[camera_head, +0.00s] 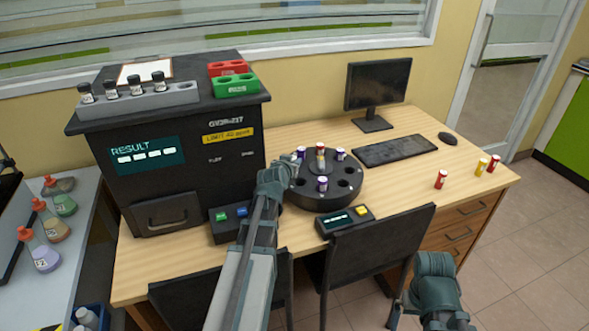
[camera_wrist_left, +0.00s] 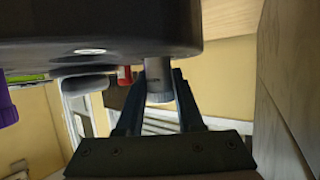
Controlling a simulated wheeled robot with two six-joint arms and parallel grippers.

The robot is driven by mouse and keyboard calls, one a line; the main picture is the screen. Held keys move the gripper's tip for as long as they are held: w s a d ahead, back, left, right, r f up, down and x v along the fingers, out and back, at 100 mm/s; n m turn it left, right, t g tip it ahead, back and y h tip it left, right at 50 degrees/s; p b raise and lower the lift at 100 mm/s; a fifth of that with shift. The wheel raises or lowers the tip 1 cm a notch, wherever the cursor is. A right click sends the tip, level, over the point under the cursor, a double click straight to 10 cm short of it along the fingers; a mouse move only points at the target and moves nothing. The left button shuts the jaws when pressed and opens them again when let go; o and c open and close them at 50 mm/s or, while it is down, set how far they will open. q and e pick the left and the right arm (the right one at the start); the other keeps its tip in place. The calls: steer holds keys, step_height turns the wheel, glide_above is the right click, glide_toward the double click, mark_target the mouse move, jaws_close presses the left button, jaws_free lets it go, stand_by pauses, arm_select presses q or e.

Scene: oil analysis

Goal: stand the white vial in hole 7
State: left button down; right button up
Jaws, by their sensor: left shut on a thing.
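My left gripper (camera_head: 283,165) is at the left edge of the black round carousel (camera_head: 330,203); its fingers are mostly hidden by my wrist in the head view. In the left wrist view, which is upside down, my left gripper (camera_wrist_left: 157,92) is shut on a pale grey-white vial (camera_wrist_left: 158,72) with a blue-grey cap. The vial's lower end overlaps the carousel's edge (camera_wrist_left: 120,52); I cannot tell whether it is in a hole. Hole numbers are not readable. My right arm shows at the lower right, but its fingers cannot be made out.
Purple-capped vials (camera_head: 322,184) stand in the carousel around its centre. A small control box (camera_head: 345,219) is in front. The black analyser (camera_head: 180,165) stands left, with a grey vial rack (camera_head: 150,103) on top.

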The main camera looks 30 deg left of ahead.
arm_select(q)
steer(key=shift+f, duration=0.45)
steer(key=shift+r, duration=0.15)
arm_select(e)
steer(key=shift+f, duration=0.35)
arm_select(q)
steer(key=shift+f, duration=0.2)
steer(key=c, duration=0.5)
jaws_free()
steer(key=shift+c, duration=0.2)
arm_select(e)
steer(key=shift+f, duration=0.15)
arm_select(q)
steer(key=shift+r, duration=0.15)
